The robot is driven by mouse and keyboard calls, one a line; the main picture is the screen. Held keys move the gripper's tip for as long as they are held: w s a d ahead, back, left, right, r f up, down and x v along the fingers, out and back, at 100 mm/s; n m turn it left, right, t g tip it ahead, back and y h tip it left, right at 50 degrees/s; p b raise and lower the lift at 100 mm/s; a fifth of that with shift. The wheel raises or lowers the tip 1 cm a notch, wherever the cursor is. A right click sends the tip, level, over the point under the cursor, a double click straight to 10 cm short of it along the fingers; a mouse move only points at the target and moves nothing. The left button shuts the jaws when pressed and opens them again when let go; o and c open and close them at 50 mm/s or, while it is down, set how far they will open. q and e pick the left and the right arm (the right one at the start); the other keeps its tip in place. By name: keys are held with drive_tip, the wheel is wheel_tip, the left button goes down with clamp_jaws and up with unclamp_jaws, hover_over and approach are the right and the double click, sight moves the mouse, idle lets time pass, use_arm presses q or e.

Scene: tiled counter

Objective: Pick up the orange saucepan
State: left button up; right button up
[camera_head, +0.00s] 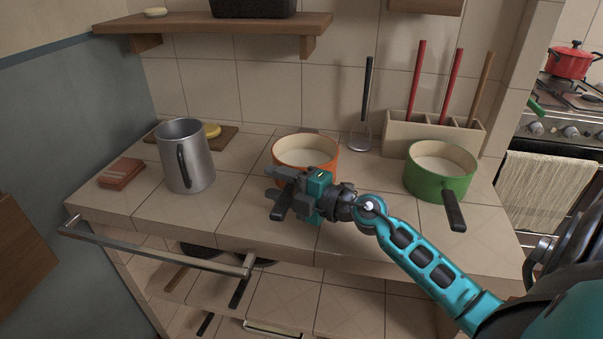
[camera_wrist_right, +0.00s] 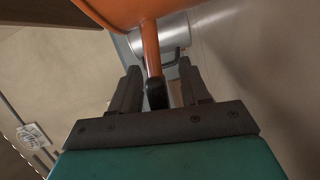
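The orange saucepan (camera_head: 318,158) stands on the tiled counter near the back wall, with a pale inside. Its lower front is hidden behind my right gripper (camera_head: 277,186). In the right wrist view the orange saucepan's body (camera_wrist_right: 118,12) is at the top. Its handle (camera_wrist_right: 152,52), orange with a black end, runs down between the fingertips of my right gripper (camera_wrist_right: 159,85). The fingers are apart, with a gap visible on each side of the handle. My left gripper is in neither view.
A metal jug (camera_head: 187,158) stands left of the saucepan. A green saucepan (camera_head: 436,183) stands to the right, its handle toward the front edge. A beige utensil holder (camera_head: 400,136) and a ladle (camera_head: 366,105) are behind. A metal rail (camera_head: 150,250) runs along the counter front.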

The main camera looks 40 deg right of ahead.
clamp_jaws()
idle(1.2)
drive_tip(key=shift+r, duration=0.15)
